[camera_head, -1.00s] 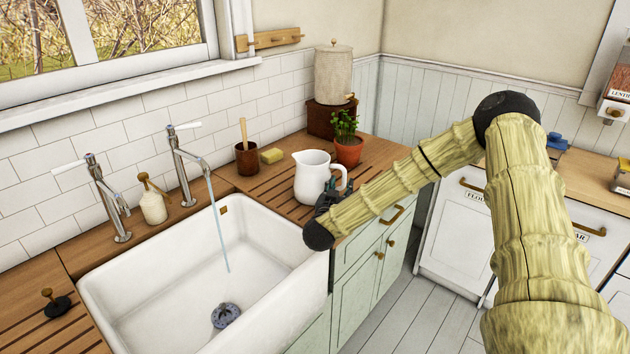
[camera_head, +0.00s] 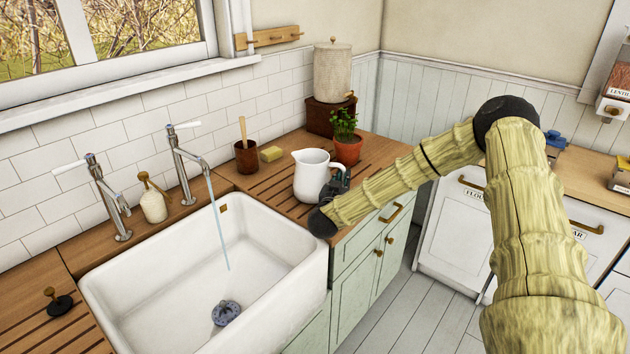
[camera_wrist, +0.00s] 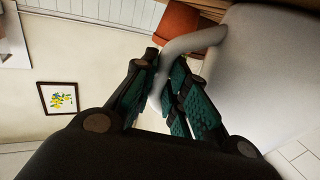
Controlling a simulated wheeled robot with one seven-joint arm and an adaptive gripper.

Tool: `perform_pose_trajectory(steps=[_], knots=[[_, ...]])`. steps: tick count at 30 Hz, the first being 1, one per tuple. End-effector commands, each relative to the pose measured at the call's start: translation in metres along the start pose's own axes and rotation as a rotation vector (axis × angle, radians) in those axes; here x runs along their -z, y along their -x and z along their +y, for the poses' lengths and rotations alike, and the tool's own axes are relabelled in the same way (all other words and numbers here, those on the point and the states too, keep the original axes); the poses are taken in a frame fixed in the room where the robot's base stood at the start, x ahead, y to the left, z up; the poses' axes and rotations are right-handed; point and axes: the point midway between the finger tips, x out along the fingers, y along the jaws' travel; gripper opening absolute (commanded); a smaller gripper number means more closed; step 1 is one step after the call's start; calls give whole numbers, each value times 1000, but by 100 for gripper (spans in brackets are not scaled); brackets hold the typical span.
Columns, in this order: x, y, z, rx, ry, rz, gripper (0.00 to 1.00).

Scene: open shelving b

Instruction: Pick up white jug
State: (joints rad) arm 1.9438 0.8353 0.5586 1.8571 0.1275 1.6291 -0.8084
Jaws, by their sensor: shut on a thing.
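The white jug (camera_head: 309,177) stands upright on the slatted wooden counter right of the sink. Its spout points left and its handle side faces my gripper. My gripper (camera_head: 337,186) is at the jug's right side, partly hidden behind my arm. In the wrist view the jug's body (camera_wrist: 265,75) fills the right, and its curved handle (camera_wrist: 188,43) passes between the teal-padded fingers of my gripper (camera_wrist: 165,90). The fingers are shut on the handle. The jug's base looks to be on the counter.
A potted plant (camera_head: 347,148) stands close behind the jug; its terracotta pot (camera_wrist: 176,28) shows in the wrist view. The white sink (camera_head: 130,290), with a running tap (camera_head: 187,160), lies left.

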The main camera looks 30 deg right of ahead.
Motion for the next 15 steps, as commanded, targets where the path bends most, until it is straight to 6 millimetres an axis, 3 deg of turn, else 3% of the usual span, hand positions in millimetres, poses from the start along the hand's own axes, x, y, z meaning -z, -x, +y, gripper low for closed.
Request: perform_pose_trajectory(steps=[15], knots=[[8,0,-1,0,-3,3,0]])
